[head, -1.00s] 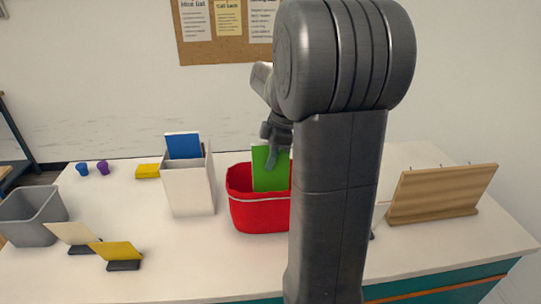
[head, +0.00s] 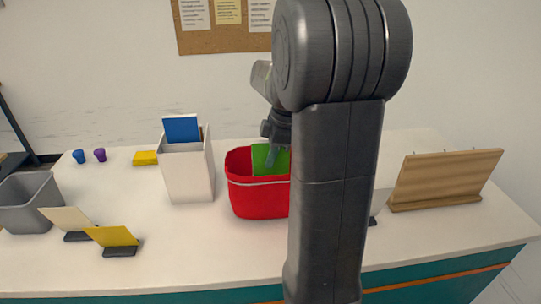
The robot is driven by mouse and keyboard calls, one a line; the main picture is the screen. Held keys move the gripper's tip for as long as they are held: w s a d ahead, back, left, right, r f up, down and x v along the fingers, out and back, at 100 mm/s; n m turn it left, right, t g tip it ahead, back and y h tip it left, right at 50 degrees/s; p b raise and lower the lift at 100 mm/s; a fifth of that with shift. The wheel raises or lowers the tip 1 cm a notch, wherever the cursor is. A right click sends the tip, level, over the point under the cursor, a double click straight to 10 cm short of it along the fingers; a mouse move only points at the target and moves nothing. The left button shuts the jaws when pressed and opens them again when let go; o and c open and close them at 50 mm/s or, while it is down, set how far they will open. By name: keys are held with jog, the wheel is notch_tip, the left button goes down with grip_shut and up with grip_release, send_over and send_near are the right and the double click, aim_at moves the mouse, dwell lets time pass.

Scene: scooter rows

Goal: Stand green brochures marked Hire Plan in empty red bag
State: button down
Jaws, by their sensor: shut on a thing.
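The red bag (head: 258,201) stands open on the white counter, its right part hidden behind my arm. A green brochure (head: 262,160) stands roughly upright inside the bag's opening, its lower part hidden by the front wall. My gripper (head: 272,158) is shut on the top of the green brochure, over the bag. The fingertips are small and partly hidden by my arm. No marking on the brochure can be read.
A white holder (head: 188,178) with a blue brochure (head: 182,129) stands left of the bag. A grey bin (head: 27,205), yellow card (head: 112,236) and cream card (head: 66,219) are at the left. A wooden rack (head: 446,180) stands at the right. The counter (head: 190,245) before the bag is clear.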

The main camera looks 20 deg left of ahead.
jog(key=c, duration=1.4)
grip_release()
jog(key=shift+o, duration=0.2)
jog(key=shift+r, duration=0.1)
jog(key=b+v, duration=0.1)
jog(key=v, duration=1.2)
jog(key=shift+d+r, duration=0.25)
jog(key=shift+r, duration=0.05)
jog(key=shift+f, duration=0.1)
jog(key=a+p+x, duration=0.1)
jog(key=p+x, duration=0.2)
jog(key=x, duration=0.8)
jog(key=shift+s+f, duration=0.1)
jog(key=shift+f, duration=0.05)
